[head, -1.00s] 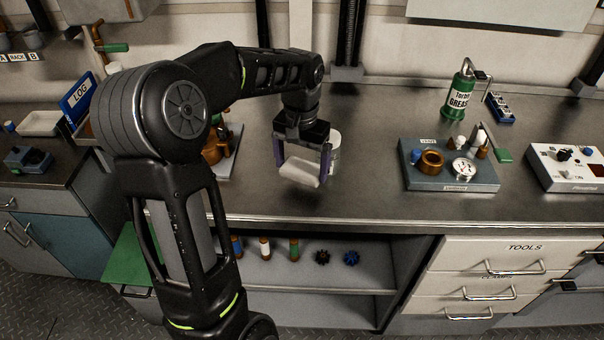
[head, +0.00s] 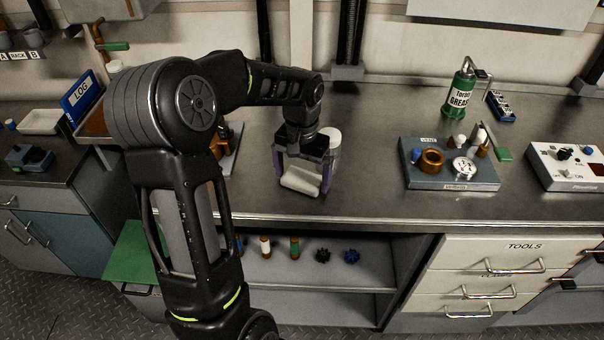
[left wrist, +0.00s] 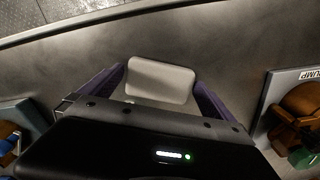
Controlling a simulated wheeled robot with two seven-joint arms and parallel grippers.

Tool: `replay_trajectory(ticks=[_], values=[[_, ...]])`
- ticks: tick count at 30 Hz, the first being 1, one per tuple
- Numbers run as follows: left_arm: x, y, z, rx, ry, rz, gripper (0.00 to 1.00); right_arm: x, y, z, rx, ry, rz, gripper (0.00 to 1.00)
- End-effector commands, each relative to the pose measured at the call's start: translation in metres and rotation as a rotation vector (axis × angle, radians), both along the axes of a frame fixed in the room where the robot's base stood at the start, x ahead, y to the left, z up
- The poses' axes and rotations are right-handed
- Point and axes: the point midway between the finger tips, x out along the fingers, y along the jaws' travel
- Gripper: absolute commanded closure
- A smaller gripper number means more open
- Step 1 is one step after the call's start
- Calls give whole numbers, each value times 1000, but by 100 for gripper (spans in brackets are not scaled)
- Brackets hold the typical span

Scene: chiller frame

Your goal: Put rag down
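The rag is a small pale, folded-looking block (head: 301,178) at the counter's front part, left of centre in the head view. It also shows in the left wrist view (left wrist: 160,80). My left gripper (head: 303,181) points down with one purple finger on each side of the rag. The fingers (left wrist: 160,77) appear to press on its two ends. The rag is low, at or just above the counter top; I cannot tell if it touches. My right gripper is out of view.
A white cylinder (head: 331,142) stands just behind the left gripper. A blue-grey tray (head: 424,181) with a brass ring and gauge lies to the right. A green grease can (head: 460,95) stands at the back. The grey counter (head: 365,180) between gripper and tray is clear.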

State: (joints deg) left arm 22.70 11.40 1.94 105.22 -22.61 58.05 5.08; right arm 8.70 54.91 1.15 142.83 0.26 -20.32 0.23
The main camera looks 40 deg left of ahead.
Motion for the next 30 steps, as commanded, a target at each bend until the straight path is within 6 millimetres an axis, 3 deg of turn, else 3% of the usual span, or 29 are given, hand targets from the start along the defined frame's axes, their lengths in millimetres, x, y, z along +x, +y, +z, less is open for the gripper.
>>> replay_trajectory(ticks=[11, 17, 24, 30], values=[[1, 0, 9, 1, -2, 1, 0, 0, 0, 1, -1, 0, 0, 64], [1, 0, 40, 2, -5, 1, 0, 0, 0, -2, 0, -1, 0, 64], [1, 0, 91, 1, -5, 0, 0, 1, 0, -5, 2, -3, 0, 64], [1, 0, 118, 1, -2, -1, 0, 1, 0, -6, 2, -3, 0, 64]])
